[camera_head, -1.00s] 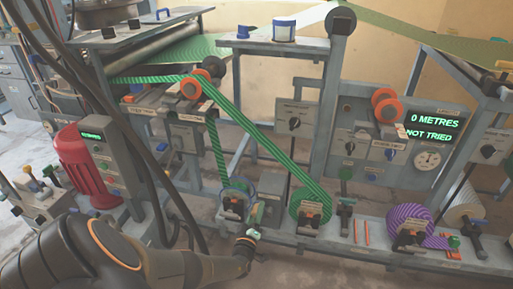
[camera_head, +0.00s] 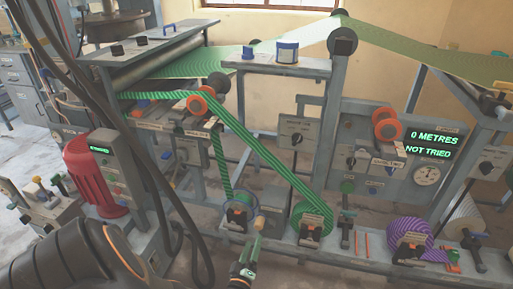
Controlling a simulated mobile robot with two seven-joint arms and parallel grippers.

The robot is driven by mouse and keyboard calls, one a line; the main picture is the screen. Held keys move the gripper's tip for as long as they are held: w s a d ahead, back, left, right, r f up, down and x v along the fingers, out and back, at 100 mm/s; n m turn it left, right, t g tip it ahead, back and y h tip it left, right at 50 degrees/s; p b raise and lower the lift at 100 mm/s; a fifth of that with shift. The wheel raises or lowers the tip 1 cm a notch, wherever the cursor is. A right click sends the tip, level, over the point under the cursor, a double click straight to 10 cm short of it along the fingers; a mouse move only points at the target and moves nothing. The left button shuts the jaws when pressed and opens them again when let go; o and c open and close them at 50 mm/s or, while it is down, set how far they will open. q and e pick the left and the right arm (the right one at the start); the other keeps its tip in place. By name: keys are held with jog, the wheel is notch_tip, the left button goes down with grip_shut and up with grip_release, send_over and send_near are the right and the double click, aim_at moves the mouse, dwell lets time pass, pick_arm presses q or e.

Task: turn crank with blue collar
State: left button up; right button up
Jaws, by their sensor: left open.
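My left gripper (camera_head: 252,252) is open and empty at the bottom centre, its arm coming in from the lower left. It is in front of and below the left reel holder (camera_head: 238,216), which has a blue ring beside it; I cannot tell whether they touch. The reel with green striped web (camera_head: 312,220) stands to its right. I cannot tell which part is the crank with the blue collar. My right gripper is not in view.
A display (camera_head: 430,144) reads "0 METRES" and "NOT TRIED". A purple striped roll (camera_head: 409,242) sits on the lower rail at the right. A red motor (camera_head: 92,178) stands at the left. Black cables hang across the left side.

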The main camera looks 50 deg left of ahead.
pick_arm(q)
jog(key=v, duration=0.3)
jog(key=shift+d, duration=0.1)
dwell(1.3)
